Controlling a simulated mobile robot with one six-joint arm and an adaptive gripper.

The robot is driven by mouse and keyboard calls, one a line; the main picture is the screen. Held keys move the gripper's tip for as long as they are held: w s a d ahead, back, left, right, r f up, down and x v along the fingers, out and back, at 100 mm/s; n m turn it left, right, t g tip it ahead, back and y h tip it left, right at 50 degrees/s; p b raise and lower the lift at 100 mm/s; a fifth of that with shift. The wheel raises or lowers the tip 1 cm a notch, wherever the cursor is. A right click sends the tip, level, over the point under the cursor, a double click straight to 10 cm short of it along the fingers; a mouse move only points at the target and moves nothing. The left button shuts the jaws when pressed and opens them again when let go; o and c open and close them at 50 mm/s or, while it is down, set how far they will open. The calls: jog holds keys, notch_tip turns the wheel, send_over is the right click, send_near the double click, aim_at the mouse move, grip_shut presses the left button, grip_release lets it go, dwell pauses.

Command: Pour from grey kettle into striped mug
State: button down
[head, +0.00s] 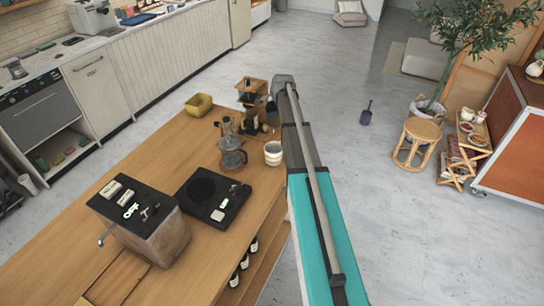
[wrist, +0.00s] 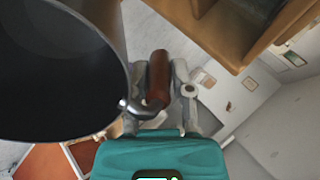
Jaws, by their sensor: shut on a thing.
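My gripper (wrist: 160,88) is shut on the brown handle (wrist: 158,68) of the grey kettle (wrist: 50,80), with a finger on each side. The kettle is a large dark round shape with a pale rim at the left of the wrist view, partly cut off by the frame. What is inside it cannot be told. The striped mug (head: 273,153), white with dark bands, stands upright on the wooden counter in the head view, just left of my arm. My arm hides the gripper in the head view, and the kettle cannot be made out clearly there.
A glass press pot (head: 232,158) stands left of the mug. A black hot plate (head: 208,196) and a coffee machine (head: 143,226) are nearer. A wooden grinder (head: 251,96) and a yellow basket (head: 198,105) stand farther back. Bare counter (head: 150,155) lies at the left.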

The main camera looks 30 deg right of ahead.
aim_at(275, 110)
jog(key=shift+w+d+f+m+g+y+b, duration=0.15)
jog(key=shift+f+g+y+b, duration=0.3)
jog(key=shift+f+g+b, duration=0.75)
jog(key=shift+w+d+f+m+g+y+b, duration=0.1)
jog(key=shift+f+g+y+b, duration=0.4)
jog(key=shift+f, duration=1.4)
jog(key=shift+w+d+f+m+g+y+b, duration=0.15)
jog(key=shift+f+g+y+b, duration=0.2)
jog(key=shift+f+g+b, duration=0.85)
jog(key=shift+a+f+t+p, duration=0.1)
jog(key=shift+f+t+p, duration=0.2)
jog(key=shift+p, duration=0.35)
jog(key=shift+r+p, duration=2.4)
jog(key=shift+r, duration=0.1)
